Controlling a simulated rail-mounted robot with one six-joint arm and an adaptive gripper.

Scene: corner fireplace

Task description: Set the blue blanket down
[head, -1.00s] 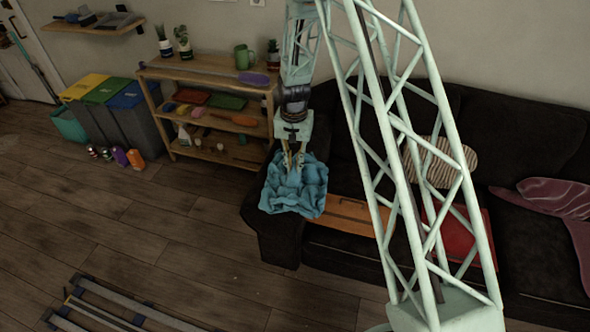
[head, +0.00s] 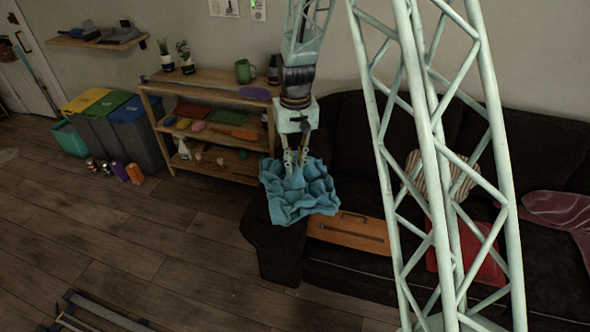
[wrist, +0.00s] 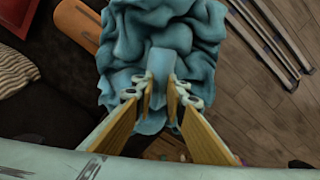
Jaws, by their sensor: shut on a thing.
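The blue blanket (head: 300,198) is a crumpled bundle at the left end of the dark sofa (head: 272,240), over its armrest in the head view. My gripper (head: 295,164) points down and is shut on a fold at the top of the blanket. In the wrist view the blanket (wrist: 190,50) spreads out beyond my gripper (wrist: 162,92), with a pinched fold between the fingers. I cannot tell whether the blanket's underside touches the armrest.
An orange case (head: 350,232) and a red item (head: 470,255) lie on the sofa, with a striped cushion (head: 440,175) and a pink cloth (head: 560,212). A wooden shelf (head: 215,88) stands behind, left. Bins (head: 135,130) stand farther left. The floor (head: 180,240) left of the sofa is mostly clear.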

